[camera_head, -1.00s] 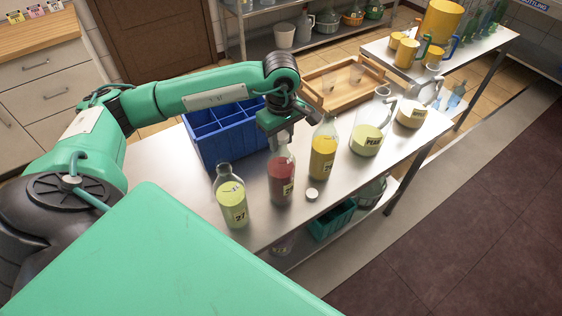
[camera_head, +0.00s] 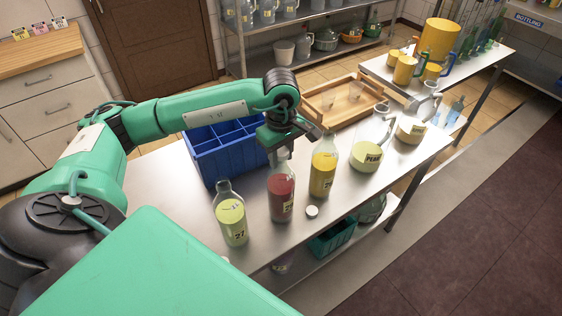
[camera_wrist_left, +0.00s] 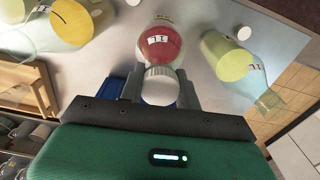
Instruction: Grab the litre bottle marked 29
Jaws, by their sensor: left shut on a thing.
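A bottle of red liquid (camera_head: 281,197) stands upright on the steel table between two other bottles; its label is too small to read. My left gripper (camera_head: 281,154) is above it, shut on its top; in the left wrist view the fingers (camera_wrist_left: 160,90) flank its white cap and the red body (camera_wrist_left: 160,42) lies beyond. The yellow-green bottle marked 27 (camera_head: 232,220) stands to the left. A bottle of orange-yellow liquid (camera_head: 323,173) stands to the right, its number unclear. My right gripper is not in view.
A blue divided crate (camera_head: 207,160) stands behind the bottles. Jugs (camera_head: 368,152) stand to the right, one marked PEAR. A loose white cap (camera_head: 312,211) lies in front. A wooden tray (camera_head: 343,100) is at the back. A teal bin (camera_head: 332,238) sits on the lower shelf.

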